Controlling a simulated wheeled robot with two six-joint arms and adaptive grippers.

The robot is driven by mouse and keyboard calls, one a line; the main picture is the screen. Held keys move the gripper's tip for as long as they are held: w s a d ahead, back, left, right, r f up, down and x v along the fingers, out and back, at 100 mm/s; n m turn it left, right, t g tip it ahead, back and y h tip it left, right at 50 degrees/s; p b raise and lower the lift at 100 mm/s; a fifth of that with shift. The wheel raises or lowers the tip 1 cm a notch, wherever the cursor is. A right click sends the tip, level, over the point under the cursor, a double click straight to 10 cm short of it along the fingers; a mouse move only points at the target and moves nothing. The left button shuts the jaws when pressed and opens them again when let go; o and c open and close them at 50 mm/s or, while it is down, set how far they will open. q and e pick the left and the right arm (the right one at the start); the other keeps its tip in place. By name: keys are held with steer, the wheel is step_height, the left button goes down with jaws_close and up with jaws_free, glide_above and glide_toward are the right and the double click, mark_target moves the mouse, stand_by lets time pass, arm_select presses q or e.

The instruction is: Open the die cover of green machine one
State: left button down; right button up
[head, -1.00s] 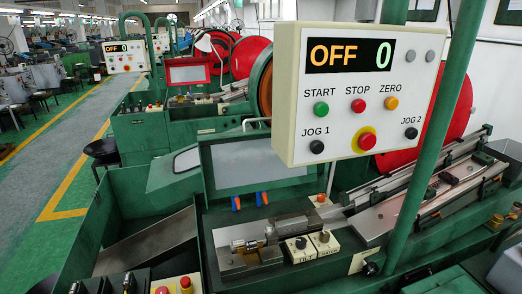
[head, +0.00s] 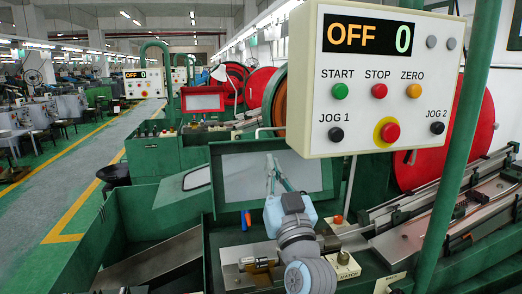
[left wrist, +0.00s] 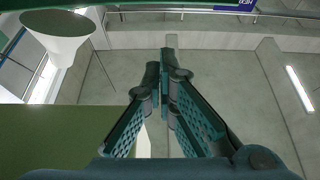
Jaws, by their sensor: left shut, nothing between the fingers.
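The die cover of the near green machine is a greyish see-through panel in a green frame (head: 238,182). It stands raised at a slant behind the work bed. My left gripper (head: 271,158) comes up from below in front of the panel's right part, fingers pointing up. Its fingers are together and empty; in the left wrist view the shut fingers (left wrist: 168,55) point toward the ceiling. I cannot tell whether they touch the cover. My left wrist hides part of the work bed. My right gripper is not in view.
A white control box (head: 385,80) reading OFF 0 hangs on a green post (head: 462,150) at right, close to my arm. A blue and orange tool pair (head: 246,220) stands below the cover. A pale lamp shade (left wrist: 60,32) shows in the left wrist view. The aisle at left is clear.

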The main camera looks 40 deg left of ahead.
arm_select(q)
steer(key=w+a+r+p, duration=0.2)
steer(key=w+a, duration=0.4)
steer(key=a, duration=0.4)
steer(key=shift+w+a, duration=0.15)
steer(key=shift+w, duration=0.05)
steer(key=shift+r, duration=0.2)
steer(key=w+a+p, duration=0.1)
steer(key=a+r+h+p, duration=0.1)
steer(key=a, duration=0.1)
steer(key=shift+w+g, duration=0.3)
steer(key=shift+w, duration=0.05)
steer(key=shift+d, duration=0.1)
steer(key=shift+p, duration=0.3)
